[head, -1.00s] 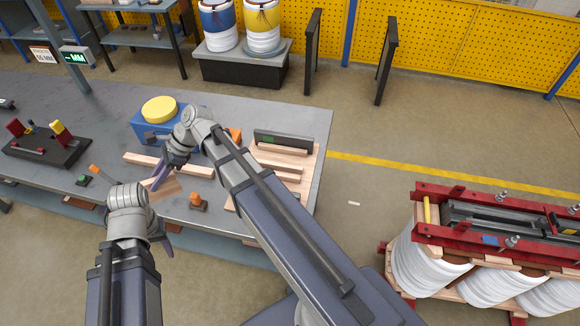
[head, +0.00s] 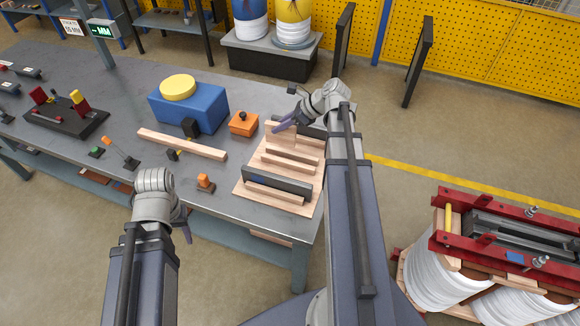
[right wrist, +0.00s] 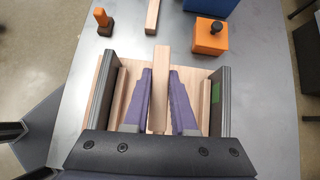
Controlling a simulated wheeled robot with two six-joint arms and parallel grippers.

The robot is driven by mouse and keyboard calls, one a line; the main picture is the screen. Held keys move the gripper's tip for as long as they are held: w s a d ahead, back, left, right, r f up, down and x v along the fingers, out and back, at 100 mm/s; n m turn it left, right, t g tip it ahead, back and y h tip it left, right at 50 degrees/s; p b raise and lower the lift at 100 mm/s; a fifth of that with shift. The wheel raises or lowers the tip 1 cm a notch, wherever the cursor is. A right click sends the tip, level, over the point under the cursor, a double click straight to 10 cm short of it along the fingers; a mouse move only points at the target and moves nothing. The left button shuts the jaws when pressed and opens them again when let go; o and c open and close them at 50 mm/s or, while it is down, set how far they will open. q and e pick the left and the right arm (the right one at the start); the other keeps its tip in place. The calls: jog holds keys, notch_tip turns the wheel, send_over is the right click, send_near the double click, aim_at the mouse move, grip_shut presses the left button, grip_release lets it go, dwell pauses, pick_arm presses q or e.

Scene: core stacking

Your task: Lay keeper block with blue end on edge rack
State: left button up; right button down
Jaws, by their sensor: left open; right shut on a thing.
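My right gripper (head: 285,124) is shut on a plain wooden block (right wrist: 161,65), apparently the keeper block, and holds it over the rack. The block's visible end shows no blue. The edge rack (head: 240,196) is a pale board with wooden strips between two dark upright plates. The near plate (head: 285,185) has a small blue mark. The far plate (right wrist: 222,105) has a green mark in the right wrist view. I cannot tell whether the block touches the rack. My left gripper (head: 186,231) is open and empty by the table's front edge, partly hidden by its wrist.
A long wooden bar (head: 180,144) lies left of the rack. An orange box (head: 243,124) with a black knob and a small orange-topped piece (head: 205,183) stand close by. A blue box (head: 185,108) with a yellow disc is behind. Bare tabletop (head: 225,175) lies between.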

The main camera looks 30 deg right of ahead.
aim_at(290, 146)
jog(key=shift+m, duration=0.4)
jog(key=d+f+b, duration=0.1)
jog(key=f+b, duration=0.2)
jog(key=d+f+b, duration=0.1)
jog(key=f+b, duration=0.3)
jog(key=s+d+f+b, duration=0.1)
jog(key=f+b, duration=0.2)
jog(key=shift+f, duration=0.25)
jog(key=shift+f+b, duration=0.2)
jog(key=shift+b, duration=0.1)
jog(key=c, duration=0.7)
grip_release()
jog(key=shift+c, duration=0.2)
jog(key=shift+r, duration=0.1)
jog(key=shift+r+p, duration=0.3)
jog(key=shift+p, duration=0.1)
jog(key=p+v, duration=0.8)
jog(key=v, duration=0.3)
jog(key=shift+s, duration=0.45)
